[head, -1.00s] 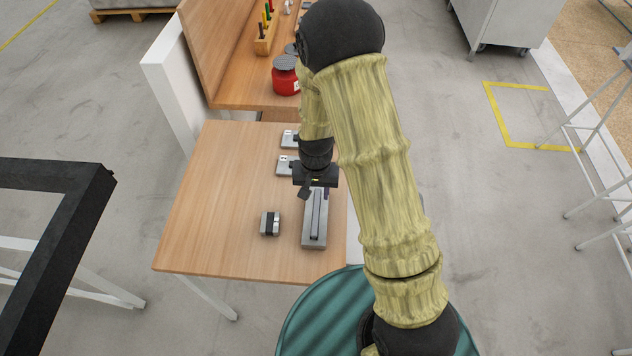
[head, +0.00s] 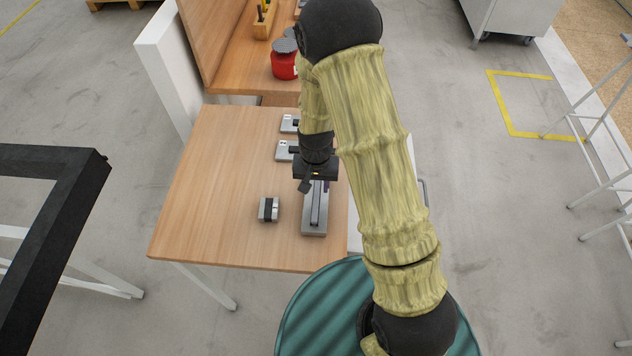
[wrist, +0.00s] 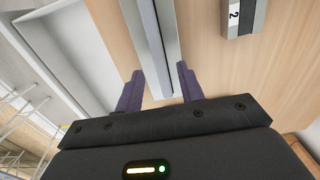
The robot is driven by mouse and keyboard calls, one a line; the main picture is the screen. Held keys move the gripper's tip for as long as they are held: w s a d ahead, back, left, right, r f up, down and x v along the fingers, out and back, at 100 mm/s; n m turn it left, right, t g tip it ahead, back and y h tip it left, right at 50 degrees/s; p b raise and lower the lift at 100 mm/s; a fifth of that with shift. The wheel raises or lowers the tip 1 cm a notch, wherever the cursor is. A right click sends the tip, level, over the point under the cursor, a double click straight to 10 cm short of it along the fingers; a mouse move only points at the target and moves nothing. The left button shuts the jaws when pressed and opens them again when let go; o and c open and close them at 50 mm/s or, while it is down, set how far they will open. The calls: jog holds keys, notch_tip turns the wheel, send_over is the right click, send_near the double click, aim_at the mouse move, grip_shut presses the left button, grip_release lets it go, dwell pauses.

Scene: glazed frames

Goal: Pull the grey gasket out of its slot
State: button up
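A long grey block (head: 314,229) lies on the wooden table with a narrow grey strip, apparently the gasket (head: 316,207), along its top. In the wrist view the strip (wrist: 152,40) runs lengthwise in the block's slot and passes between my fingers. My gripper (wrist: 160,74) is open, with one dark purple finger on each side of the block's line. In the head view my gripper (head: 315,186) is over the far end of the block. I cannot tell whether the fingers touch the strip. My wrist hides the block's far end in the head view.
A small block with a dark band (head: 269,209) lies left of the long block; in the wrist view a block marked 2 (wrist: 243,16) is at the right. Two small grey fixtures (head: 284,150) stand farther back. The table's left side (head: 205,200) is clear.

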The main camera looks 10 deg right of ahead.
aim_at(316, 196)
jog(key=shift+d+f+b, duration=0.2)
jog(key=shift+f+b, duration=0.55)
jog(key=shift+f, duration=0.5)
jog(key=shift+s+a+f+b, duration=0.1)
jog(key=shift+f+b, duration=0.25)
jog(key=shift+f, duration=0.1)
jog(key=shift+s+a+f+b, duration=0.1)
jog(key=shift+f+b, duration=0.2)
jog(key=shift+f, duration=0.15)
jog(key=shift+w, duration=0.1)
grip_shut()
jog(key=shift+w+r, duration=0.15)
jog(key=shift+r, duration=0.05)
jog(key=shift+r+p, duration=1.3)
jog(key=shift+r, duration=0.2)
